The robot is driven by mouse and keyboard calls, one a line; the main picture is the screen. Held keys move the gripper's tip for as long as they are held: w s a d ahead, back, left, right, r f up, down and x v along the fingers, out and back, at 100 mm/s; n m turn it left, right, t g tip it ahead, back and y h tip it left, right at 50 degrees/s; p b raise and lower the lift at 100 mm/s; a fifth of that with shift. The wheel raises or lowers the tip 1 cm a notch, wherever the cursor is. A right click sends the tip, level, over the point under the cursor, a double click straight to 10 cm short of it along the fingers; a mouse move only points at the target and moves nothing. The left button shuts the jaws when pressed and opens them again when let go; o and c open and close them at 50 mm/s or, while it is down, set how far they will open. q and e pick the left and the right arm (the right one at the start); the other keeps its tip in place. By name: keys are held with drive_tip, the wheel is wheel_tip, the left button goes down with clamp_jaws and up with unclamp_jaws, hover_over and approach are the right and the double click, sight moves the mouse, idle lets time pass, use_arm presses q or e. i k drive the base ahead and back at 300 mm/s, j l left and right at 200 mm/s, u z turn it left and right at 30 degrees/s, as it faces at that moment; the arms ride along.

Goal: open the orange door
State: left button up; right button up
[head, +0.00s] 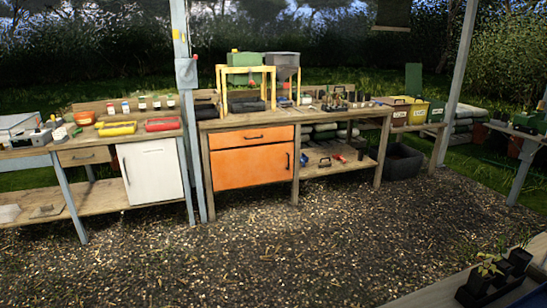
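The orange door (245,169) is the lower front panel of the wooden workbench in the middle of the head view. It looks shut, flush with the bench frame. A dark vertical handle (288,161) is at its right edge. An orange drawer front (240,137) with a dark horizontal handle sits directly above it and also looks shut. Neither of my grippers shows in the head view, so nothing is seen touching the door.
A grey post (182,90) stands just left of the orange cabinet. A left bench (40,157) has a white door (152,174). An open shelf (335,166) is right of the orange door. Bare chip-covered ground (270,245) lies in front. A seedling tray (490,285) is at lower right.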

sight(246, 166)
drive_tip(key=i+u, duration=0.2)
drive_tip(key=i, duration=0.8)
drive_tip(key=i+u, duration=0.2)
drive_tip(key=i, duration=0.85)
